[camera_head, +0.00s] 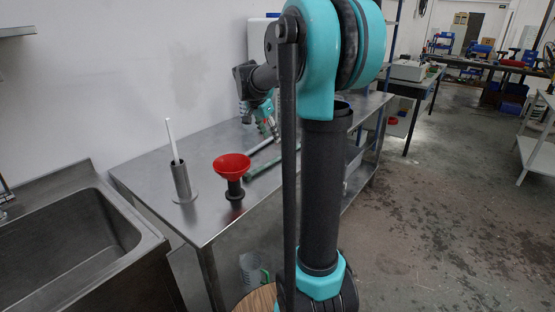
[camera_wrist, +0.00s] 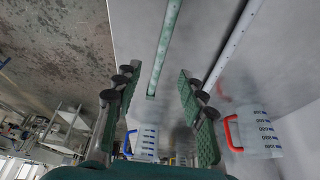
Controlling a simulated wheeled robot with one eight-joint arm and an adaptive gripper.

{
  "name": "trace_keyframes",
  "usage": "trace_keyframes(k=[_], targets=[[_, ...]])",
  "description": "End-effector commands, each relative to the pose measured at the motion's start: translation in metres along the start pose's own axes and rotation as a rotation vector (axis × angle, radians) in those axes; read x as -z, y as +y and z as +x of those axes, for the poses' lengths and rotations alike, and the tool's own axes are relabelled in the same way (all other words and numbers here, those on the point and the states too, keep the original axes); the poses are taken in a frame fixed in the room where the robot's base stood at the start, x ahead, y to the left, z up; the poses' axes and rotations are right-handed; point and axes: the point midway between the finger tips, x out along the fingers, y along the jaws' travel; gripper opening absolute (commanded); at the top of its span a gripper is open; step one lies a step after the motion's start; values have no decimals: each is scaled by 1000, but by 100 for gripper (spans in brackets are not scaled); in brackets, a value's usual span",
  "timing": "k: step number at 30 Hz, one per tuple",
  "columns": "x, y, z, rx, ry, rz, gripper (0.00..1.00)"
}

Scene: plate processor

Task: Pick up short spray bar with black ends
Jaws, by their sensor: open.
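Two long bars lie on the metal table, a green one (camera_head: 262,167) and a pale one (camera_head: 261,146). In the wrist view the green bar (camera_wrist: 165,45) has its near end between my fingers, and the pale bar (camera_wrist: 234,42), with a row of small dots, runs to the right and passes behind the right finger. I cannot make out black ends on either bar, so I cannot tell which is the short spray bar. My gripper (camera_wrist: 157,76) is open and empty; the head view shows it (camera_head: 268,128) over the table, near the bars.
A red funnel (camera_head: 232,166) on a dark stand and a metal cylinder (camera_head: 182,184) holding a white rod stand on the table (camera_head: 150,187). A sink (camera_head: 70,235) is at left. Marked jugs with a blue handle (camera_wrist: 147,138) and a red handle (camera_wrist: 256,132) show in the wrist view.

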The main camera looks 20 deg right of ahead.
Motion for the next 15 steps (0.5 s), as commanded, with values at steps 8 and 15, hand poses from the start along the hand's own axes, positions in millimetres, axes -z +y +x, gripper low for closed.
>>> trace_keyframes(k=[8,15], targets=[[0,0,52,-1,-1,1,41],[0,-1,69,0,-1,-1,41]])
